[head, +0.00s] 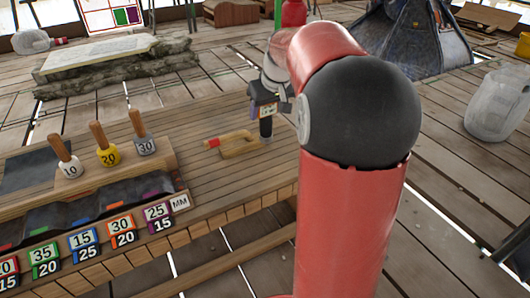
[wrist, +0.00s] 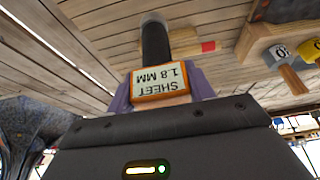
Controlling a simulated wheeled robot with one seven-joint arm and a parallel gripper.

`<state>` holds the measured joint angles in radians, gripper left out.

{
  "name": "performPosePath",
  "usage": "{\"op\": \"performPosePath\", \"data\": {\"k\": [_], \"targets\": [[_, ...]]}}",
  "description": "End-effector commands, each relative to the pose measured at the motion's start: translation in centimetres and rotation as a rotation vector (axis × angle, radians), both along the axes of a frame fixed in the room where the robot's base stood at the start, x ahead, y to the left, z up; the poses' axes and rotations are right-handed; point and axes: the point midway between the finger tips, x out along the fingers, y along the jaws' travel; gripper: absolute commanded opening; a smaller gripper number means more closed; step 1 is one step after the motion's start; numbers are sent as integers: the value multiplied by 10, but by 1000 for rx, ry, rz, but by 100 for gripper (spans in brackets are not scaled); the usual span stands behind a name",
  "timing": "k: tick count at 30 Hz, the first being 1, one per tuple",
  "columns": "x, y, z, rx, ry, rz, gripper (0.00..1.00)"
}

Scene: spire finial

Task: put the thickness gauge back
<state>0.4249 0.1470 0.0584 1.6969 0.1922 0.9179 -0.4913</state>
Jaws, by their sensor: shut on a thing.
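My gripper (head: 268,100) is shut on the thickness gauge, above the right part of the wooden bench. In the wrist view the gauge (wrist: 160,82) has an orange-framed label reading "SHEET 1.8 MM", upside down, between my purple fingers. A dark cylinder with a grey round end extends from it. In the head view the gauge's dark shaft (head: 266,128) points down, roughly upright, with its lower end at or just above the bench top. I cannot tell whether it touches. My arm hides the area to the right.
A wooden tool with a red tip (head: 232,143) lies on the bench (head: 205,175), just left of the gauge. Wooden-handled blocks marked 10 (head: 68,166), 20 (head: 108,154) and 30 (head: 145,144) stand further left. Several coloured number tags line the front. Bench top between them is clear.

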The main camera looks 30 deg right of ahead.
Motion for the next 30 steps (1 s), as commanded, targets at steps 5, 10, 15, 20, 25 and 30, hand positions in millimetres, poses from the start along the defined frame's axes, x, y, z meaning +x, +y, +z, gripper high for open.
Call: {"op": "performPosePath", "data": {"k": [5,10,15,20,25,30], "targets": [[-1,0,-51,2,3,-1,21],[0,0,-78,1,0,-2,21],[0,0,-88,0,0,-1,21],[0,0,-110,1,1,-1,21],[0,0,-127,1,-1,-2,21],[0,0,-126,0,-2,-1,21]]}}
